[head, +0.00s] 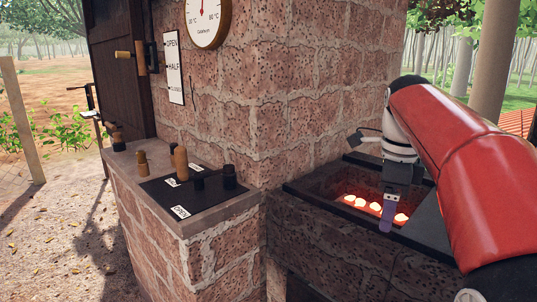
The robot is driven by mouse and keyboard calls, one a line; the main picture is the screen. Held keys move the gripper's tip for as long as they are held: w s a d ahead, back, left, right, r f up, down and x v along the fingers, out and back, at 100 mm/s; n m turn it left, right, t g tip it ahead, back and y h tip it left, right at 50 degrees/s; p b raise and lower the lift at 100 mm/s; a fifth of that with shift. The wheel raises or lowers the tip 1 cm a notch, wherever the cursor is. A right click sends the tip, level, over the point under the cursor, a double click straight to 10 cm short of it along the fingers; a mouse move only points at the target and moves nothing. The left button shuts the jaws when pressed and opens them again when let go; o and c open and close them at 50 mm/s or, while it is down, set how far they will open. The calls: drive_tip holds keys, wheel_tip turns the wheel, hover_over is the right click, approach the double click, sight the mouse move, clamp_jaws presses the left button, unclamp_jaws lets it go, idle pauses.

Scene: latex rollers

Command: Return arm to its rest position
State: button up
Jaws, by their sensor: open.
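My red and white arm comes in from the right side of the head view and reaches over a stone firebox. My gripper (389,214) hangs at the arm's end, pointing down in front of the firebox opening (330,184). A purple-grey finger shows at its tip, with grey and dark parts above. The jaws are open and I see nothing held between them. Several glowing embers (375,207) lie inside the firebox, just behind and beside the gripper.
A stone ledge (205,222) at the left carries a black mat with labels and several wooden and dark knobs or pegs. A brick wall (300,90) with a dial thermometer (207,18) and an OPEN/HALF sign (172,68) rises behind. A dark wooden door (113,60) stands left. Open ground lies far left.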

drive_tip(key=s+a+f+n+t, duration=0.2)
drive_tip(key=s+a+f+n, duration=0.2)
drive_tip(key=s+f+n, duration=0.3)
drive_tip(key=s+a+f+n+t, duration=0.2)
drive_tip(key=s+f+n, duration=0.6)
drive_tip(key=n, duration=0.8)
drive_tip(key=s+a, duration=0.1)
drive_tip(key=s, duration=0.2)
drive_tip(key=shift+s+a+f+t, duration=0.25)
drive_tip(key=shift+s+a+t, duration=0.1)
drive_tip(key=shift+a+t, duration=0.05)
